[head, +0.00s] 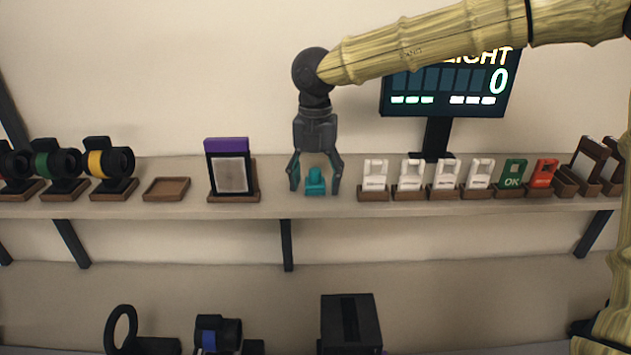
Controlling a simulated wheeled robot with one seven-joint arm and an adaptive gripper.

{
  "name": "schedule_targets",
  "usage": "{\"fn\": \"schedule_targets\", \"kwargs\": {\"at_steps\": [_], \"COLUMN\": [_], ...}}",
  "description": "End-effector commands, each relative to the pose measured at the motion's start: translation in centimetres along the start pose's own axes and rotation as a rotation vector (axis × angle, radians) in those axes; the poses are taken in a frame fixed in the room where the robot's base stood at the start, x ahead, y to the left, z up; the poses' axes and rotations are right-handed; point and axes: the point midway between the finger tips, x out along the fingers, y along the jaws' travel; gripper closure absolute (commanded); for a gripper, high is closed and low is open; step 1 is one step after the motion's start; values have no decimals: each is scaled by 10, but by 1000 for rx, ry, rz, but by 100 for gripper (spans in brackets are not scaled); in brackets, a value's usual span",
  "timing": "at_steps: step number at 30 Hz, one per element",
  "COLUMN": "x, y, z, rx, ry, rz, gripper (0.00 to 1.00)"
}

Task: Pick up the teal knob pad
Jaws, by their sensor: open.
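The teal knob pad (315,183) stands on the shelf in the head view, right of the purple-topped frame. It has a wider base and a smaller knob on top. My gripper (315,188) points straight down over it with its fingers spread. One finger is on the left of the pad and one on the right, with a visible gap on each side. I cannot tell how the fingers line up with the pad in depth.
The purple-topped frame (227,168) stands close on the left. White tags (375,174) on wooden stands begin just right of my gripper. A monitor (449,85) rises behind them. The shelf front edge (200,211) is near. An empty wooden tray (166,188) lies farther left.

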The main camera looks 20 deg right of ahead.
Motion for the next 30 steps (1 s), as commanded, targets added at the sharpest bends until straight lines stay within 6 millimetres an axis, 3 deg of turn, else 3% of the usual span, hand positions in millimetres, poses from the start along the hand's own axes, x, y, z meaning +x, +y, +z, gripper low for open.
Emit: {"fn": "schedule_targets", "kwargs": {"at_steps": [4, 11, 22, 30], "x": [0, 0, -3, -25], "y": [0, 0, 0, 0], "z": [0, 0, 0, 1], "rx": [0, 0, 0, 0], "ry": [0, 0, -1, -2], "rz": [0, 0, 1, 1], "gripper": [35, 76, 77, 77]}}
